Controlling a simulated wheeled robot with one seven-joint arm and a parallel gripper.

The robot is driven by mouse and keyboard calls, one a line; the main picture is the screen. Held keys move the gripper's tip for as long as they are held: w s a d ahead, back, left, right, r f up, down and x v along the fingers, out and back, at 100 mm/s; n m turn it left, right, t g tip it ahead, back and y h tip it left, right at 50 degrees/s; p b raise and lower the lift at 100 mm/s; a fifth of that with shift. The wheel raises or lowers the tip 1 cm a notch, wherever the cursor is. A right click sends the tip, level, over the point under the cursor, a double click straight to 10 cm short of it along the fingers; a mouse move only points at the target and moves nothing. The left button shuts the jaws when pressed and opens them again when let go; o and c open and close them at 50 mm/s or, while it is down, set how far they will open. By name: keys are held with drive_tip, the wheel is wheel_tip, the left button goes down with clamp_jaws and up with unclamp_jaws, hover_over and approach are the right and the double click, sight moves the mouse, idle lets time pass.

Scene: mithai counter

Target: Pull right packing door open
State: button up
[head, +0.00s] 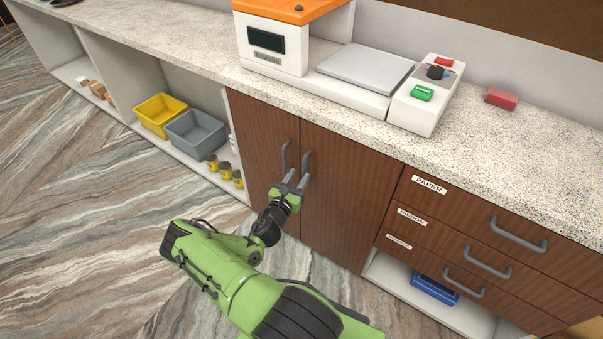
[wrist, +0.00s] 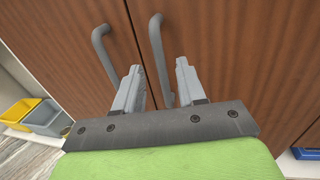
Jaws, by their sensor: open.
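The right packing door (head: 345,195) is a brown wood-grain cabinet door under the counter, and it is closed. It also shows in the wrist view (wrist: 235,60). Its grey bar handle (head: 307,162) stands upright near its left edge. My gripper (head: 297,179) is open at the lower part of the handles. In the wrist view the right door's handle (wrist: 157,45) appears between my two fingers (wrist: 159,66), with gaps on both sides. I cannot tell how deep it sits between them. The lower end of the handle is partly hidden by my gripper.
The closed left door (head: 258,140) has its own handle (head: 284,157) close by on the left. Drawers with handles (head: 487,262) stand on the right. An open shelf with a yellow bin (head: 160,109) and grey bin (head: 195,132) is on the left. The floor before the doors is clear.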

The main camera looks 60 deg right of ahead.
sight(304, 168)
drive_tip(key=d, duration=0.4)
drive_tip(key=shift+w+b, duration=0.1)
drive_tip(key=shift+b, duration=0.25)
clamp_jaws()
